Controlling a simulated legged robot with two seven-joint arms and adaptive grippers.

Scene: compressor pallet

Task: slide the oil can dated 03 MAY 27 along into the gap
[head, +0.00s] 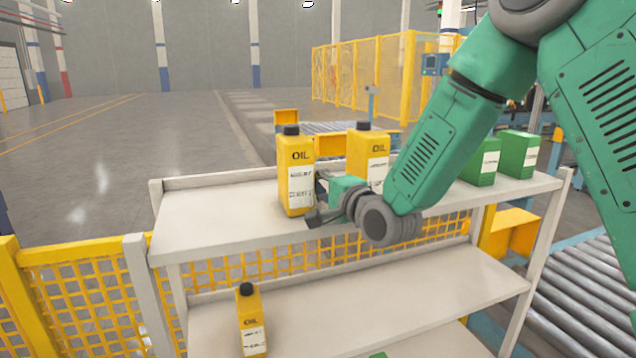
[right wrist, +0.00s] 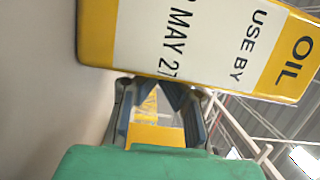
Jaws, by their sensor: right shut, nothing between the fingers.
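A yellow oil can (head: 296,175) with a black cap stands upright on the upper shelf (head: 215,212). Its label is too small to read in the head view. In the right wrist view, the oil can (right wrist: 195,40) fills the top, and its label reads USE BY and MAY 27; the day is partly cut off. A second yellow oil can (head: 368,152) stands to its right, with a space between them partly covered by my gripper. My right gripper (head: 316,212) is shut and empty at the first can's lower right side; contact is unclear. My left gripper is out of view.
Green boxes (head: 481,165) stand at the upper shelf's right end, behind my forearm. The shelf left of the first can is bare. Another oil can (head: 251,322) stands on the lower shelf (head: 300,320). A yellow mesh fence (head: 80,300) runs behind the rack.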

